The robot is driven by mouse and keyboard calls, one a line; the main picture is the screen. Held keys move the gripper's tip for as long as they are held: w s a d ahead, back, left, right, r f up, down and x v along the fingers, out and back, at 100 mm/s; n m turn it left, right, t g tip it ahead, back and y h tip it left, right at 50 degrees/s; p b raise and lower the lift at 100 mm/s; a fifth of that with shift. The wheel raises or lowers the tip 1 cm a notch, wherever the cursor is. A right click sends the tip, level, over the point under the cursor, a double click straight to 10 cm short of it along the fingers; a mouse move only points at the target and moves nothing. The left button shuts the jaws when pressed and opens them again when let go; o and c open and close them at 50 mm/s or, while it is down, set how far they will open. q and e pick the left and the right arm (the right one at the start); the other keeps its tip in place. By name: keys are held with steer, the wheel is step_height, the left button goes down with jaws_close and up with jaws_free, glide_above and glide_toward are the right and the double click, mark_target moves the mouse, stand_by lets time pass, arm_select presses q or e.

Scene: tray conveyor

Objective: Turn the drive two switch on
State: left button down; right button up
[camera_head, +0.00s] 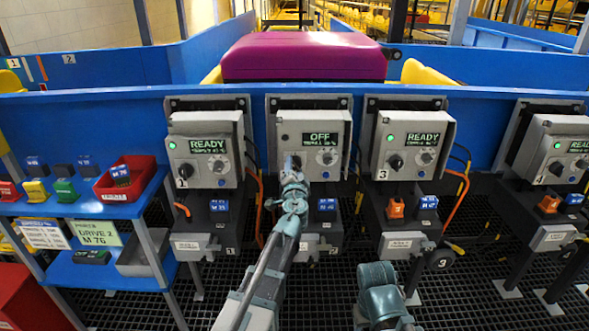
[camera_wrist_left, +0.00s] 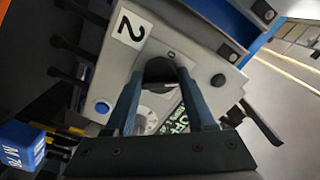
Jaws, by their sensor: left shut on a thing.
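The drive two box (camera_head: 311,127) is grey, and its display (camera_head: 320,140) reads OFF. Its round lamp (camera_head: 285,138) looks unlit, and a white dial (camera_head: 327,157) sits at the right of its face. My left gripper (camera_head: 292,165) reaches up to the box's lower left and is shut on the black switch knob (camera_wrist_left: 160,70), one finger on each side. The fingers and wrist hide most of the knob in the head view. The label 2 (camera_wrist_left: 131,27) shows beside it in the left wrist view. My right gripper (camera_head: 379,280) is low at the right of centre, away from the boxes; its jaws do not show clearly.
Drive boxes one (camera_head: 206,150), three (camera_head: 412,150) and four (camera_head: 553,150) stand alongside; one and three read READY. Blue M 76 blocks sit below drive two (camera_head: 327,205) and in a red bin (camera_head: 125,184). A purple tray (camera_head: 304,57) rests behind the blue rail. Orange cables hang between boxes.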

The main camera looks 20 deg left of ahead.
arm_select(q)
steer(key=m, duration=0.6)
steer(key=shift+m, duration=0.4)
stand_by(0.3)
steer(key=shift+c, duration=1.2)
jaws_free()
